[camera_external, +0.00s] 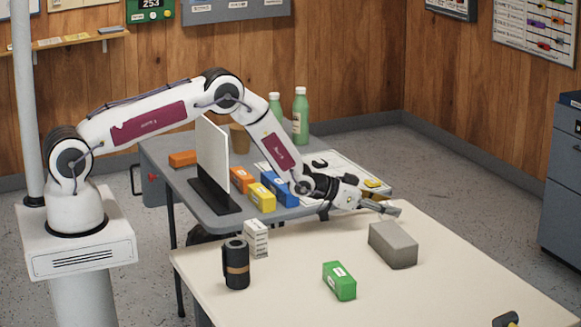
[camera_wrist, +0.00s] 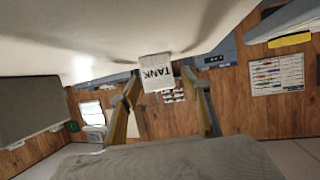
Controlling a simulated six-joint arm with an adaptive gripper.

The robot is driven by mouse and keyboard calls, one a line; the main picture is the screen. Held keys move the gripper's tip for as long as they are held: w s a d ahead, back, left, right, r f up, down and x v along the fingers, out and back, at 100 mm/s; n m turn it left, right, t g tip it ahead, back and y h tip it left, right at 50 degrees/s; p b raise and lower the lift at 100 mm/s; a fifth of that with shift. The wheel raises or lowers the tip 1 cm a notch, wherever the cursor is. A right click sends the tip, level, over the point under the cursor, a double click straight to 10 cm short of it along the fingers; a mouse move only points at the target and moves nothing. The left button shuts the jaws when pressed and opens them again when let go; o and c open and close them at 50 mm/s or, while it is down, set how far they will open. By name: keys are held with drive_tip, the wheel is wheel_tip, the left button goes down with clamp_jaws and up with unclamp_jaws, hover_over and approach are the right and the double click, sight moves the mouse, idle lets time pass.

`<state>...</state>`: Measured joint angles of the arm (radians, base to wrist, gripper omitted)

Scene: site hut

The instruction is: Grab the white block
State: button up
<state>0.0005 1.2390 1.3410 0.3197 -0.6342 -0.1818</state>
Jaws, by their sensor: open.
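The white block (camera_external: 256,239) stands upright on the cream table (camera_external: 300,245), just behind the dark cylinder, with small print on its side. In the wrist view the white block (camera_wrist: 157,73) shows the word "TANK" upside down, in line with the gap between my fingers. My gripper (camera_external: 388,209) is open and empty, over the back part of the table. It is well to the right of the white block and apart from it. In the wrist view my gripper (camera_wrist: 162,85) has its two fingers spread.
A grey block (camera_external: 393,245) is close below my gripper; a green block (camera_external: 340,281) lies nearer the front. The grey table behind holds an upright white panel (camera_external: 213,150), coloured blocks and green bottles (camera_external: 300,118).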

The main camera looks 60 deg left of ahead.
sight(387, 203)
drive_tip(key=shift+w+f, duration=0.1)
drive_tip(key=shift+w, duration=0.05)
idle(0.4)
drive_tip(key=c, duration=1.2)
drive_tip(key=shift+c, duration=0.2)
drive_tip(key=shift+r, duration=0.2)
drive_tip(key=shift+r, duration=4.85)
